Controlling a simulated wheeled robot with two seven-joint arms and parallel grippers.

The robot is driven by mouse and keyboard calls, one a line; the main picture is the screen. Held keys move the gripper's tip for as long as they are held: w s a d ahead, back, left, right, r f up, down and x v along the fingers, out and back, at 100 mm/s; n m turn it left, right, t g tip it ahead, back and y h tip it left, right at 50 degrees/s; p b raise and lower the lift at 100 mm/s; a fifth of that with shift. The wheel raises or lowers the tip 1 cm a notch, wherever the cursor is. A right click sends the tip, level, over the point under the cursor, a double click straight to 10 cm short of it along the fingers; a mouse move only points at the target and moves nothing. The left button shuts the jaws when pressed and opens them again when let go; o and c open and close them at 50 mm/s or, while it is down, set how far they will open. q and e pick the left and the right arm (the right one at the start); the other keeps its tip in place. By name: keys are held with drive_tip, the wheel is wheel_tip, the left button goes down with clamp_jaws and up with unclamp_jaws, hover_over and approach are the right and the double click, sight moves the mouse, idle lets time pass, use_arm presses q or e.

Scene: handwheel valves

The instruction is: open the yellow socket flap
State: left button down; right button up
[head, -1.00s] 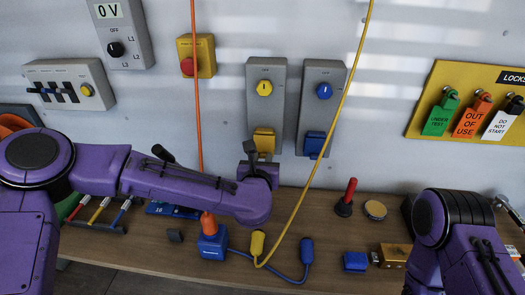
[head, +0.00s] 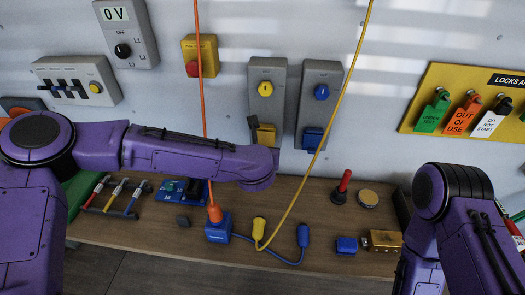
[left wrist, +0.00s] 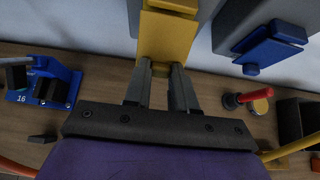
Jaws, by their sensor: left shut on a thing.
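The yellow socket flap (head: 266,134) is on the lower part of a grey wall box (head: 266,90) that has a yellow knob (head: 265,89). In the left wrist view the flap (left wrist: 166,40) hangs straight ahead, with its lower edge between my two fingertips. My left gripper (left wrist: 160,73) is shut on that lower edge. In the head view my purple arm and left gripper (head: 253,127) cover the flap's left side and bottom. How far the flap is lifted cannot be told. My right forearm shows at the lower right; its gripper is out of view.
A matching box with a blue knob (head: 321,91) and blue flap (head: 312,139) stands close to the right. Orange (head: 200,110) and yellow (head: 349,85) cables hang in front of the wall. The shelf below holds blue and yellow plugs, a red-handled tool (head: 342,187) and a padlock (head: 382,240).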

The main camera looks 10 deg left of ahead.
use_arm(q)
drive_tip(key=c, duration=0.9)
unclamp_jaws()
drive_tip(key=b+v, duration=0.4)
drive_tip(key=v, duration=0.6)
drive_tip(key=shift+s+r, duration=0.15)
drive_tip(key=shift+s, duration=0.1)
